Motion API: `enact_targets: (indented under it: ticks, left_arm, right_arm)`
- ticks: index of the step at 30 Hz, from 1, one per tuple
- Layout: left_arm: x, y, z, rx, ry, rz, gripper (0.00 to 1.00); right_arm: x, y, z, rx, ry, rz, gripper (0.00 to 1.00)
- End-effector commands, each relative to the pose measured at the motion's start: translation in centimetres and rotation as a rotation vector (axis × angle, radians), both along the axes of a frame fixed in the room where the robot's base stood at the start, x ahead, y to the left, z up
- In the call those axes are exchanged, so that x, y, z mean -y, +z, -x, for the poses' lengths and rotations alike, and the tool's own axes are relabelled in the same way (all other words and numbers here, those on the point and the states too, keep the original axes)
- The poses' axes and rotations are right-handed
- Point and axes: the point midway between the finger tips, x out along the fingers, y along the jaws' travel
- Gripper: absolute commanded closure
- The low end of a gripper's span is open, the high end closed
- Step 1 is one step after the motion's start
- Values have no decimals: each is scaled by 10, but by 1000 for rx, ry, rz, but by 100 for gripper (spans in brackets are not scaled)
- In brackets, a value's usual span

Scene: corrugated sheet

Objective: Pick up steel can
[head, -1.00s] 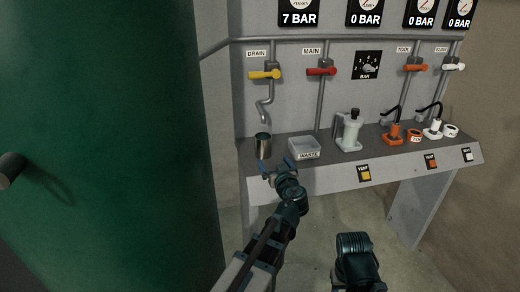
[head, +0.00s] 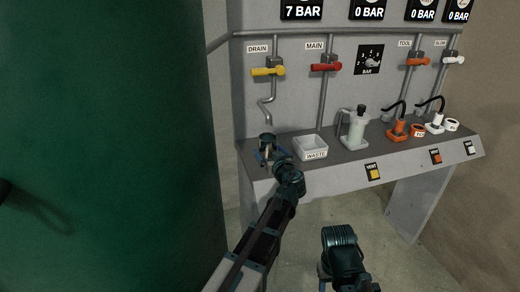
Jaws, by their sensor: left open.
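The steel can (head: 266,138) stands upright on the left end of the grey shelf, below the curved drain pipe. My left gripper (head: 268,154) is open at the can, with its fingers in front of or around it. The gripper hides most of the can's lower body, and I cannot tell whether the fingers touch it. My right arm shows at the bottom, and its gripper's fingers are not clearly visible.
The white waste tray (head: 311,147) stands just right of the can on the shelf (head: 345,153). A pale bottle-like unit (head: 354,130) and orange and white fittings stand farther right. The yellow drain valve (head: 267,71) is above. A large green tank (head: 110,140) fills the left.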

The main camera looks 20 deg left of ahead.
Motion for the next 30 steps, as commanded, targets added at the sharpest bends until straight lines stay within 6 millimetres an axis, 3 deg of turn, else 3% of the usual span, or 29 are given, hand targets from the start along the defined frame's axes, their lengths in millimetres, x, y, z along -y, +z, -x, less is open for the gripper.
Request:
enact_targets:
  ticks: [6,7,23,30]
  left_arm:
    - [1,0,-1,0,0,0,0]
    - [1,0,-1,0,0,0,4]
    - [0,0,-1,0,0,0,99]
    - [0,0,-1,0,0,0,100]
  right_arm:
    - [0,0,0,0,0,0,50]
    - [0,0,0,0,0,0,50]
    - [0,0,0,0,0,0,50]
    - [0,0,0,0,0,0,50]
